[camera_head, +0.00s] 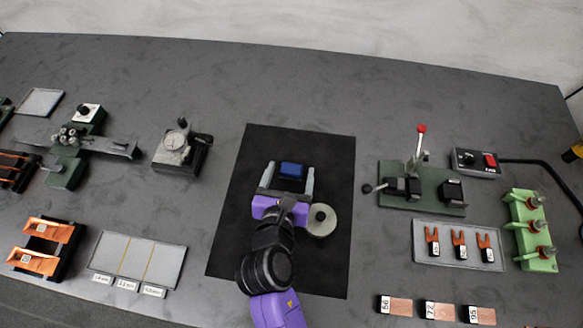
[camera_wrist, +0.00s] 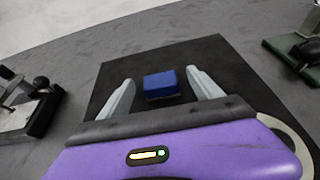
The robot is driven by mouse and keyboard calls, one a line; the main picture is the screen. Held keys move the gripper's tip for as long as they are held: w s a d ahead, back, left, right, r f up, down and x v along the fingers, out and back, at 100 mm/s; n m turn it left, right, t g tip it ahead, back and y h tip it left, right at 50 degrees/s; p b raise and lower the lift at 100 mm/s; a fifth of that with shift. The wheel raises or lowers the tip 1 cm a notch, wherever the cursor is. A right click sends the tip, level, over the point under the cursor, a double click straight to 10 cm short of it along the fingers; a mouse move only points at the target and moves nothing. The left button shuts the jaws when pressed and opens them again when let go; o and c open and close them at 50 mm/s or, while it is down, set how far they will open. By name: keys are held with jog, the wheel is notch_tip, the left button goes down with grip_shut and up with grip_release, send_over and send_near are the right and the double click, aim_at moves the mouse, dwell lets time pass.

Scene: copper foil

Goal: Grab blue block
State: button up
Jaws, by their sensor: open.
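The blue block (camera_head: 292,170) lies on the black mat (camera_head: 330,155) in the middle of the table. It also shows in the wrist view (camera_wrist: 161,85), centred left to right and just beyond the fingertips. My gripper (camera_head: 289,178) is purple with grey fingers, open and empty. In the wrist view my gripper (camera_wrist: 158,88) has one finger on each side of the block's line, with gaps between the fingers and the block. Whether the fingertips reach down to the block's height is hard to tell.
A round cream disc (camera_head: 321,220) lies on the mat, right beside my gripper. A green lever press (camera_head: 422,185) stands to the right and a dial gauge (camera_head: 180,150) to the left. The mat behind the block is clear.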

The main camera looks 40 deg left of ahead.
jog(key=shift+x, duration=1)
jog(key=c, duration=1.4)
jog(key=shift+c, duration=0.3)
jog(key=shift+r, duration=0.1)
